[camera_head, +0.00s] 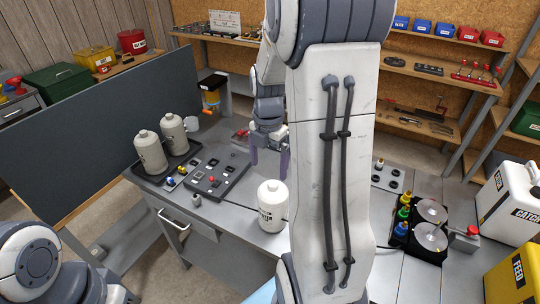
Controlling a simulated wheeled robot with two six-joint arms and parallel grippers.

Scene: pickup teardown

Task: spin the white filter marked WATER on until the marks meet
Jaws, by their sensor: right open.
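A white canister-shaped filter (272,205) stands upright on the grey workbench, partly behind my big white arm link. Its dark lettering is too small to read. Two similar white filters, a nearer one (150,153) and a farther one (174,134), stand at the bench's left end; I cannot tell which one is marked WATER. My right gripper (269,158) points down, open and empty, just behind and above the single filter, apart from it. No alignment marks can be made out. My left arm shows only at the lower left; its gripper is out of view.
A dark panel with small knobs (211,182) lies left of the gripper. A post with an orange-and-black part (211,92) stands behind it. At right are a black tray with coloured bottles (404,214), a white CATCH container (510,205) and a yellow FEED container (515,275).

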